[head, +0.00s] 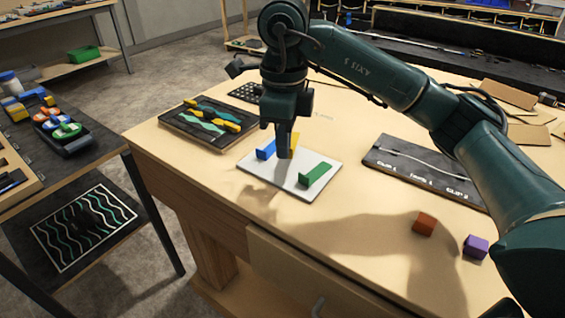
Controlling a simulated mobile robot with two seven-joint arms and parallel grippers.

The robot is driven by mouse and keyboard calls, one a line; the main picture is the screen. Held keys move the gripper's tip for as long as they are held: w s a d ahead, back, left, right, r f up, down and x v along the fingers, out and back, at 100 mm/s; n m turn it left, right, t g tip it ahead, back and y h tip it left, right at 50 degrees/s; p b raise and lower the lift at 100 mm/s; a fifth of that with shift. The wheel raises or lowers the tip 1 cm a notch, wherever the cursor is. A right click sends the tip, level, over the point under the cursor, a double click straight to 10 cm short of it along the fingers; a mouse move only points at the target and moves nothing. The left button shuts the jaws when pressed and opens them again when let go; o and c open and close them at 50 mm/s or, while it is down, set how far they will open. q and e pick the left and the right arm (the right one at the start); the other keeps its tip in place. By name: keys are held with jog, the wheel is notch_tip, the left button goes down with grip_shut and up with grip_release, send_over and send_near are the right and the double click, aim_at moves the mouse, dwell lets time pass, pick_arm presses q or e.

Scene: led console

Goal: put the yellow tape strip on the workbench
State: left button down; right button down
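A yellow strip (296,139) stands on the white plate (247,162) on the workbench (340,235), mostly hidden behind my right gripper. A blue strip (266,149) is to its left and a green strip (316,174) is at the plate's right front. My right gripper (285,153) points down over the middle of the plate, at or just in front of the yellow strip. Its fingers overlap from this side, so I cannot tell whether they are open, shut or touching the strip. My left gripper is not in view.
A black tray (172,124) with yellow and teal pieces lies left of the plate. A black board with a white cable (420,160) lies to the right. An orange block (424,223) and a purple block (475,247) are at the right front. The bench's front middle is clear.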

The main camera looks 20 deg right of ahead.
aim_at(283, 177)
notch_tip(283, 177, down, 4)
jog(key=shift+f, duration=0.2)
jog(key=shift+f+b, duration=0.25)
jog(key=shift+b, duration=0.05)
jog(key=c, duration=1.6)
grip_release()
jog(key=shift+r, duration=0.15)
